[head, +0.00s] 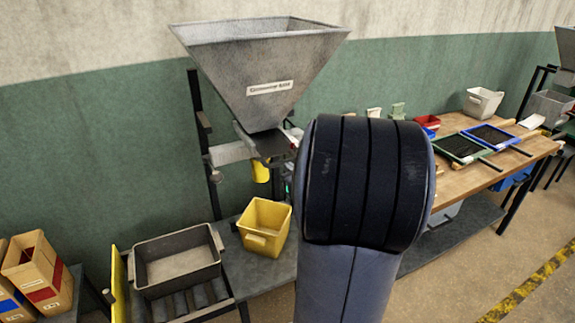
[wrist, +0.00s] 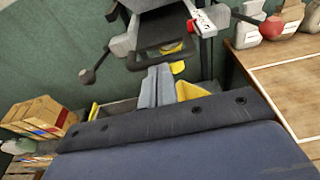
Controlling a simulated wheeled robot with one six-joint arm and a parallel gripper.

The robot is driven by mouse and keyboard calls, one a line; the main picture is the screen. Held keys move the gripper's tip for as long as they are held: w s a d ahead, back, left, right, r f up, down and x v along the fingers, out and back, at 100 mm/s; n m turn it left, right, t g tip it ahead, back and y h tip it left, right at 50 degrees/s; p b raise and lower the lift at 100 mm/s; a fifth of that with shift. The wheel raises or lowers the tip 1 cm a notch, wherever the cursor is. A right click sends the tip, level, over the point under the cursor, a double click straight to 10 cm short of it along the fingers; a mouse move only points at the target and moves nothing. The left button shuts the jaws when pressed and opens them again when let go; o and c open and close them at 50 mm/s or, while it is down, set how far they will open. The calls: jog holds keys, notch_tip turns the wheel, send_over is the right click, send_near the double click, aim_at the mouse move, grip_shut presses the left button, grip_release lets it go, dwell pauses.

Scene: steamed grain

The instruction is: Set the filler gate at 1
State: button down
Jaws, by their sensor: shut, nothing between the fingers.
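The filler is a grey metal hopper (head: 262,75) with a label on its front, on a dark upright stand in the head view. Its narrow outlet is partly hidden behind my arm. A dark ball-ended lever (head: 215,177) sticks out low on its left side. The wrist view shows the filler's underside at the top, with a ball-ended rod (wrist: 87,76) at left and a red and white part (wrist: 207,20) at right. I cannot read a gate setting. My gripper (wrist: 159,70) is shut and empty, just below the dark outlet frame. The arm hides it in the head view.
A yellow bin (head: 265,225) stands below the filler, and a grey tray (head: 178,262) sits on rollers to its left. Cardboard boxes (head: 38,270) are at far left. A wooden bench (head: 470,178) with trays and small containers stands at right.

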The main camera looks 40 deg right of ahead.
aim_at(283, 162)
jog(key=shift+x, duration=0.95)
jog(key=shift+w+d+b, duration=0.15)
jog(key=shift+w+b, duration=0.4)
jog(key=shift+w, duration=0.15)
jog(key=shift+s+r, duration=0.1)
jog(key=shift+s, duration=0.05)
